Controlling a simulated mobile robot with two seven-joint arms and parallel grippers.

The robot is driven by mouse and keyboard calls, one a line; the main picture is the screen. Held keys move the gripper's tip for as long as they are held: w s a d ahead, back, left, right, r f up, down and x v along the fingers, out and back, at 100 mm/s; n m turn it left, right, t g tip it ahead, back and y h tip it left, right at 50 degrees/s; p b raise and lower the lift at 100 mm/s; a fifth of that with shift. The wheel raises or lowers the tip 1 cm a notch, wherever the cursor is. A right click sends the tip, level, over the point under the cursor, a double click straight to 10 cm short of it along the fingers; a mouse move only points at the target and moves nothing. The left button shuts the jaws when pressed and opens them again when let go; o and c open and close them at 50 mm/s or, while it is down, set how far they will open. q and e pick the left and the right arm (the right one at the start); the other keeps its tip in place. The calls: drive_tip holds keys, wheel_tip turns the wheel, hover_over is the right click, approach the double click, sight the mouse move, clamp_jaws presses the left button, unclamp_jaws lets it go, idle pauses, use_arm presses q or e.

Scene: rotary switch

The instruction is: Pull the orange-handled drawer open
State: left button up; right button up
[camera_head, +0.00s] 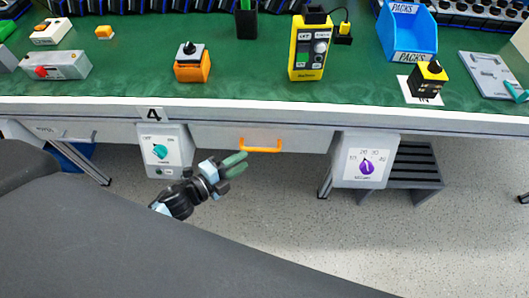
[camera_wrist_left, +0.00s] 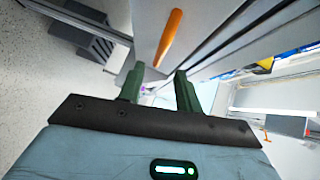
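The drawer (camera_head: 215,137) with the orange handle (camera_head: 261,146) sits under the green workbench, between two switch boxes. Its front looks flush with the bench. My left gripper (camera_head: 238,164) is just below and left of the handle in the head view. In the left wrist view the handle (camera_wrist_left: 170,38) lies beyond the green fingertips, and the left gripper (camera_wrist_left: 161,78) has its fingers apart with nothing between them. It does not touch the handle as far as I can see. My right gripper is not in view.
A box with a teal knob (camera_head: 161,150) hangs left of the drawer, and one with a purple knob (camera_head: 366,164) hangs right. A dark slatted stool (camera_head: 414,168) stands under the bench at right. Switch devices and a blue bin (camera_head: 408,32) stand on the bench top (camera_head: 140,80).

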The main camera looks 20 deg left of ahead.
sight(259, 149)
use_arm(q)
drive_tip(key=shift+x, duration=3.95)
clamp_jaws()
